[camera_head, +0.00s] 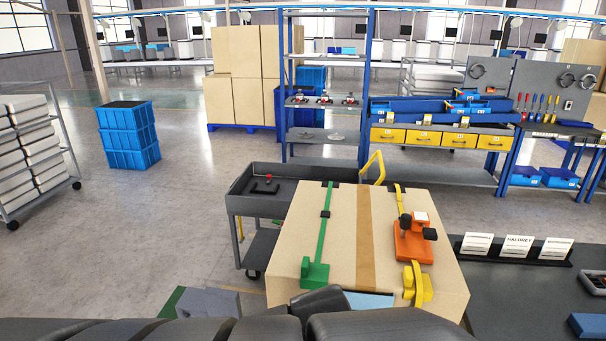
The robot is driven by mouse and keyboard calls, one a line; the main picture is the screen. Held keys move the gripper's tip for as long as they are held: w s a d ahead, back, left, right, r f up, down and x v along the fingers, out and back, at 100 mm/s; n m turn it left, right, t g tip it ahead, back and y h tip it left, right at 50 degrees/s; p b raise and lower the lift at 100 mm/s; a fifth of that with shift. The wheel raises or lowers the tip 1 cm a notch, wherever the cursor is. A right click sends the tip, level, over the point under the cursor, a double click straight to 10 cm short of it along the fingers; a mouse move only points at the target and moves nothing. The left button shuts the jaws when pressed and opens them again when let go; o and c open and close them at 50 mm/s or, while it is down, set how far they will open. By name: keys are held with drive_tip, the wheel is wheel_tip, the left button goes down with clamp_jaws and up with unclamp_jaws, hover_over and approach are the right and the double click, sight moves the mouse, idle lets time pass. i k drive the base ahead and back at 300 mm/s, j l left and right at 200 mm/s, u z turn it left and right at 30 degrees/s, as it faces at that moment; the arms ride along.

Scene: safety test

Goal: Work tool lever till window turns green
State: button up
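An orange strapping tool (408,246) sits on the yellow strap (399,200) on top of a large cardboard box (340,237). A black-tipped lever (405,222) stands up at its left side, and a black knob (430,234) is at its right. A small pale window (421,217) shows on top of the tool; it looks whitish, not green. A yellow block (417,285) lies on the near end of the yellow strap. My dark arm links cross the bottom edge. My gripper cannot be made out.
A green strap (322,235) with a green block (315,273) runs along the box's left side. A grey cart (290,183) stands behind the box. A dark table (520,300) with a label stand (515,250) is at right. Open floor lies left.

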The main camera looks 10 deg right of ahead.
sight(429, 233)
drive_tip(key=z, duration=1.3)
